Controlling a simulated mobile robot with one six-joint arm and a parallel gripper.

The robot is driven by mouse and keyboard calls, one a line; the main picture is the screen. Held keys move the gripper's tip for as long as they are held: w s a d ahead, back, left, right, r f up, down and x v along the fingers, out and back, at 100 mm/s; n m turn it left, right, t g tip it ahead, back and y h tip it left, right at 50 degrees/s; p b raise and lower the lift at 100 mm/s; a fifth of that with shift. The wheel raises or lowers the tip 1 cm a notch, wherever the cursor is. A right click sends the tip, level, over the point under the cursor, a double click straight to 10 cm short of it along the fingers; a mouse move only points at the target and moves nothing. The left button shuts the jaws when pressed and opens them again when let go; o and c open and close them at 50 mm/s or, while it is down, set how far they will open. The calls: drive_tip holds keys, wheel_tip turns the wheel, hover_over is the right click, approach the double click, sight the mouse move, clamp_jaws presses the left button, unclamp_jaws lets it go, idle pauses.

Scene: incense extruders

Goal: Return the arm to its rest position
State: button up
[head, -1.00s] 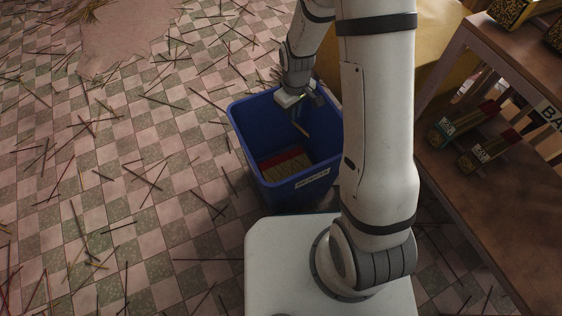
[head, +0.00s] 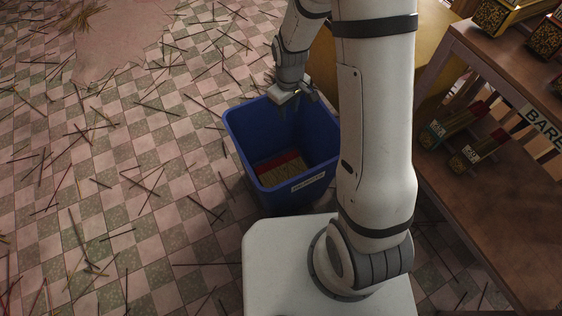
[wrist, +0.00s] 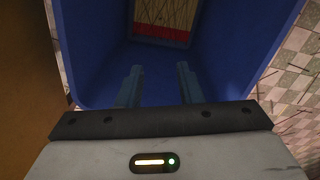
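My gripper (head: 297,105) is at the far rim of the blue bin, pointing down over it. In the wrist view my gripper (wrist: 158,82) shows two fingers apart with nothing between them, so it is open and empty. The blue bin (head: 241,146) stands on the floor in front of my base; its inner wall also fills much of the wrist view (wrist: 105,60). A bundle of incense sticks with a red end (head: 280,168) lies at the bottom of the bin, seen beyond the fingers in the wrist view (wrist: 166,20).
A wooden shelf (head: 470,215) on the right holds several boxes of incense, with a label reading "BARE" (head: 541,124). A yellow-brown block (head: 432,60) stands behind the bin. Loose sticks litter the tiled floor (head: 120,200) on the left.

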drive_tip(key=shift+r+p, duration=0.55)
drive_tip(key=shift+r, duration=1.4)
drive_tip(key=s+d+r+m+t+p, duration=0.1)
drive_tip(key=s+r+p, duration=0.4)
drive_tip(key=r+p, duration=0.5)
drive_tip(key=s+d+r+m+p, duration=0.4)
drive_tip(key=r+p, duration=0.6)
drive_tip(key=r, duration=1.3)
drive_tip(key=s+d+r+m+t+p, duration=0.1)
drive_tip(key=s+r+p, duration=0.7)
drive_tip(key=r, duration=0.9)
drive_tip(key=d+m+p, duration=0.1)
drive_tip(key=d+p, duration=0.1)
drive_tip(key=p, duration=0.1)
drive_tip(key=shift+s+r+m+t, duration=0.15)
drive_tip(key=shift+r+m+t, duration=0.1)
drive_tip(key=shift+m+t, duration=0.05)
drive_tip(key=shift+s+d, duration=0.1)
